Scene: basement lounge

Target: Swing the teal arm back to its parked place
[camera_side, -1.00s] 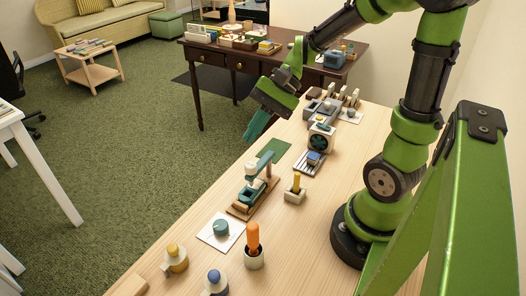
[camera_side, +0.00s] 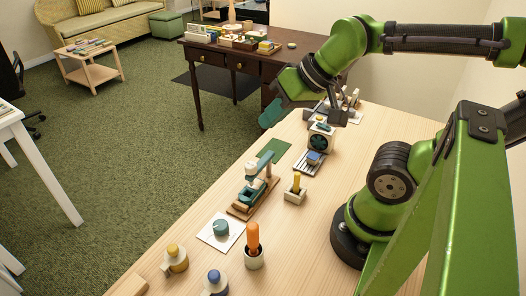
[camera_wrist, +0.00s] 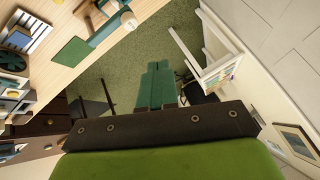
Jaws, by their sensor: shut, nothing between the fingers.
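The teal arm (camera_side: 260,163) belongs to a small device on a wooden base (camera_side: 241,211) in the middle of the table. It reaches over the base from a pale post; its exact angle is hard to tell. In the wrist view the teal arm (camera_wrist: 106,31) shows at the top left, with a pale round end. My gripper (camera_side: 269,117) is beyond the table's left edge, farther back than the device and apart from it. Its teal fingers (camera_wrist: 156,70) are shut and empty, over the floor.
A green mat (camera_side: 274,150) lies just behind the device, then a fan-like unit (camera_side: 321,138). A teal knob (camera_side: 221,227), an orange-handled tool in a cup (camera_side: 253,240) and a yellow-handled block (camera_side: 296,188) stand nearby. A dark desk (camera_side: 220,60) is behind.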

